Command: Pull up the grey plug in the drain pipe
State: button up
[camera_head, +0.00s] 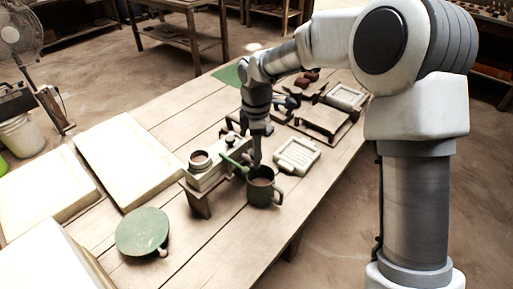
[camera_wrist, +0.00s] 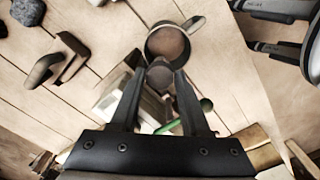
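My gripper (camera_head: 256,165) points down over the work table, close behind a dark mug (camera_head: 262,190). In the wrist view, my gripper (camera_wrist: 159,74) has its two fingers apart. A small round grey piece (camera_wrist: 160,77), perhaps the plug, shows between the fingertips. I cannot tell whether the fingers touch it. The mug (camera_wrist: 168,43) is just beyond it, with brown contents and its handle to the upper right. I cannot make out the drain pipe clearly; the fingers and wrist hide part of that area.
A pale box on a stand (camera_head: 207,180) is left of the gripper, with a green stick (camera_head: 235,163) nearby. A pale ribbed tile mould (camera_head: 297,156) lies right. A green round disc (camera_head: 142,231) and large pale slabs (camera_head: 128,158) are left. Bare planks lie in front.

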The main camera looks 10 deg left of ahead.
grip_shut()
dwell(1.1)
